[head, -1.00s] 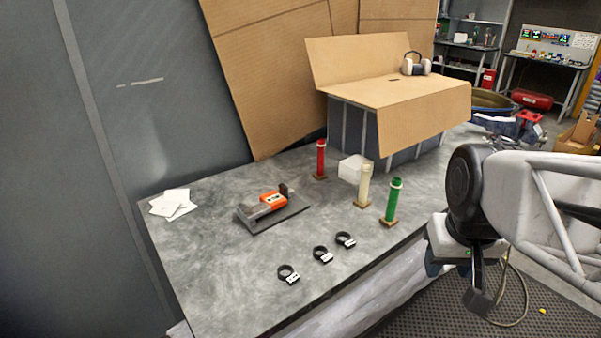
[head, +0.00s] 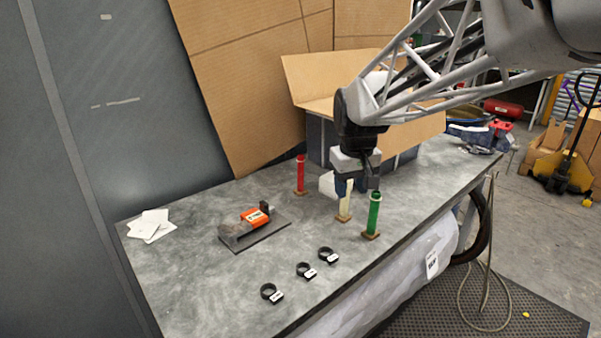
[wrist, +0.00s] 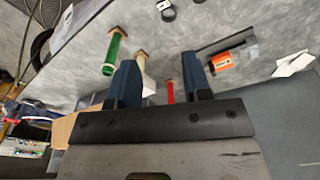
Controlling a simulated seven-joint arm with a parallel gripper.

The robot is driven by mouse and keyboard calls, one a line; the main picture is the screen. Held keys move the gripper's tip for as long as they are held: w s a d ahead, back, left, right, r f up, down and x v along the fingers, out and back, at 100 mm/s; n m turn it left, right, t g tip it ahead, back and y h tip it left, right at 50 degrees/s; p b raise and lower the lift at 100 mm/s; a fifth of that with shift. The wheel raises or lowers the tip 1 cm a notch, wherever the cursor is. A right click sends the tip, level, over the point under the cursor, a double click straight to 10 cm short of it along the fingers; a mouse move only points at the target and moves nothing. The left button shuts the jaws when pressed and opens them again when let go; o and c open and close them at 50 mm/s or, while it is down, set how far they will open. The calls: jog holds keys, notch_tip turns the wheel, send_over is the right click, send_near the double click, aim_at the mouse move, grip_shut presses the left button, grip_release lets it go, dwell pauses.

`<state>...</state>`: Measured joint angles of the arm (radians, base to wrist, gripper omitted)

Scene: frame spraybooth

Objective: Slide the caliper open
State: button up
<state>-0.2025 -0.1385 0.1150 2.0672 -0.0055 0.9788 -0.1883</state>
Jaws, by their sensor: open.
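The caliper (head: 256,217), with an orange slider and a grey body, lies on a dark flat base (head: 262,236) on the grey bench. In the wrist view the caliper's orange part (wrist: 222,61) shows at the upper right, beyond the right finger. My gripper (head: 354,188) is open and empty. It hangs above the bench by the white and green cylinders, to the right of the caliper and apart from it. In the wrist view its two blue fingers (wrist: 158,82) stand apart, with part of the white cylinder (wrist: 147,84) seen beyond the left finger.
Red (head: 300,175), white (head: 345,203) and green (head: 373,215) cylinders stand upright on small bases near my gripper. Three black rings (head: 304,270) with white tags lie near the front edge. White papers (head: 149,225) lie at the left. A cardboard-covered box stands behind.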

jog(key=w+a+f+n, duration=0.3)
jog(key=w+a+f, duration=0.2)
jog(key=w+a, duration=0.8)
jog(key=n+g, duration=0.1)
jog(key=n, duration=0.1)
send_over(264, 202)
notch_tip(264, 202, down, 10)
jog(key=shift+s+r, duration=0.15)
jog(key=shift+r, duration=0.1)
jog(key=shift+f, duration=0.1)
jog(key=shift+f, duration=3.85)
jog(key=shift+c, duration=0.4)
grip_shut()
